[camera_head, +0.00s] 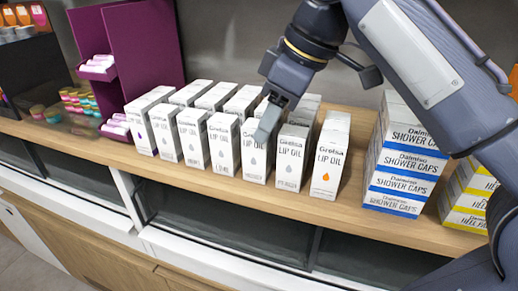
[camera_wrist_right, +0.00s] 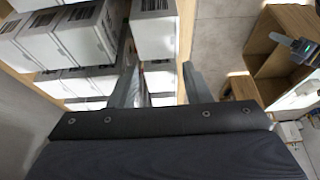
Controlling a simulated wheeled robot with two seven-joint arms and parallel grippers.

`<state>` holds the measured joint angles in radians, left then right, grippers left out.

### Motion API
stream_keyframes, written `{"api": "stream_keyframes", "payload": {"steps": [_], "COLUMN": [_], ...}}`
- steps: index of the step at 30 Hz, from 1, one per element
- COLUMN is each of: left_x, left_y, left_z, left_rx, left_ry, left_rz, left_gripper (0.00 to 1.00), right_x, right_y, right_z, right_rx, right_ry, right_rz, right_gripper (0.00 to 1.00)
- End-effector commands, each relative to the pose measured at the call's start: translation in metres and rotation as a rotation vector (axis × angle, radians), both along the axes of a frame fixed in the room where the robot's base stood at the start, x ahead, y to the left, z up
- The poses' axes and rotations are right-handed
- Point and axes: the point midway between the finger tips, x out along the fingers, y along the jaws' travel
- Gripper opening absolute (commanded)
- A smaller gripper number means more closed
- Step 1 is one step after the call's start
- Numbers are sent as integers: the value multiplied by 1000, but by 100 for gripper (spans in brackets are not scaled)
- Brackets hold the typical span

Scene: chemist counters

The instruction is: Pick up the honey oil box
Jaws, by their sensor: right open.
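White lip oil boxes stand upright in rows on the wooden counter. No box reads "honey"; the one with an orange drop (camera_head: 330,155), at the right end of the front row, stands out from the boxes with grey or dark drops. My right gripper (camera_head: 268,125) reaches in from the upper right, over the front row and left of the orange-drop box, partly covering a grey-drop box (camera_head: 256,155). In the right wrist view its open fingers (camera_wrist_right: 160,88) stand apart, with a white box (camera_wrist_right: 154,35) ahead between them.
Stacked shower caps boxes (camera_head: 402,165) stand to the right, with yellow-striped boxes (camera_head: 470,195) beyond them. A purple display (camera_head: 145,50) and small coloured jars (camera_head: 78,100) are on the left. The bare counter (camera_head: 350,205) shows in a narrow strip along the front.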

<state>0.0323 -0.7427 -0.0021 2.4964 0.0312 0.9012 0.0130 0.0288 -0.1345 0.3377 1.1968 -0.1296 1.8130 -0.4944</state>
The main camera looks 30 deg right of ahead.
Motion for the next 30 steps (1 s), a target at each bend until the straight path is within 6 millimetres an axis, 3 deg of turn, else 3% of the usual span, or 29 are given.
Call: {"api": "stream_keyframes", "payload": {"steps": [12,20,27,30], "left_x": [0,0,0,0], "left_y": [0,0,0,0], "left_z": [8,8,8,8], "left_rx": [0,0,0,0], "left_ry": [0,0,0,0], "left_rz": [0,0,0,0], "left_gripper": [36,36,36,36], "right_x": [22,23,22,23], "right_y": [19,20,20,20], "right_z": [-44,-47,-47,-46], "right_rx": [1,1,1,1], "right_ry": [1,0,0,-1], "right_rz": [-1,0,0,0], "right_gripper": [44,44,12,10]}}
